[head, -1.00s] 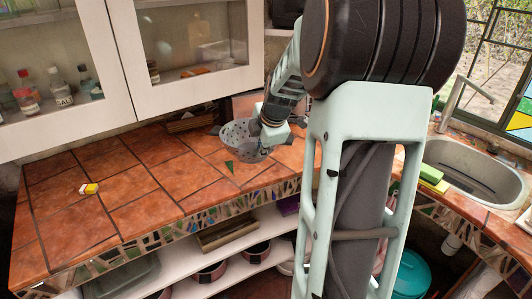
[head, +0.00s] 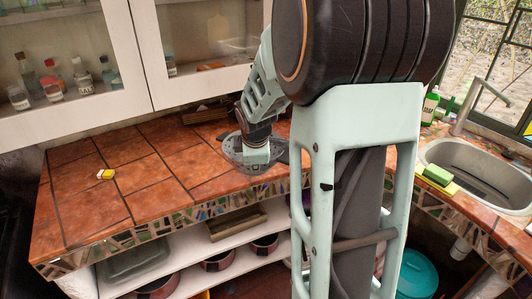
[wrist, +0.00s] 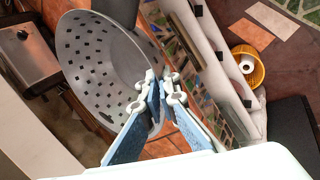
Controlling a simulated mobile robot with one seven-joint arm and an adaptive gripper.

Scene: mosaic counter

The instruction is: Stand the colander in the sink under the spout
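The colander (head: 232,149), a grey bowl with rows of square holes, is on or just above the tiled counter near its front edge, left of my arm; I cannot tell whether it touches. In the wrist view the colander (wrist: 95,62) looks tilted. My gripper (head: 256,165) points down at it. In the wrist view my gripper's fingers (wrist: 165,88) are close together with the colander's rim and wall between them. The sink (head: 480,165) is a metal basin at the far right. Its spout (head: 472,98) rises behind the basin.
A green sponge (head: 437,174) lies at the sink's left edge. A green bottle (head: 430,106) stands behind it. A small yellow-and-white item (head: 105,174) lies on the left counter, otherwise clear there. Glass cabinets (head: 60,65) hang above. My arm hides the counter corner.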

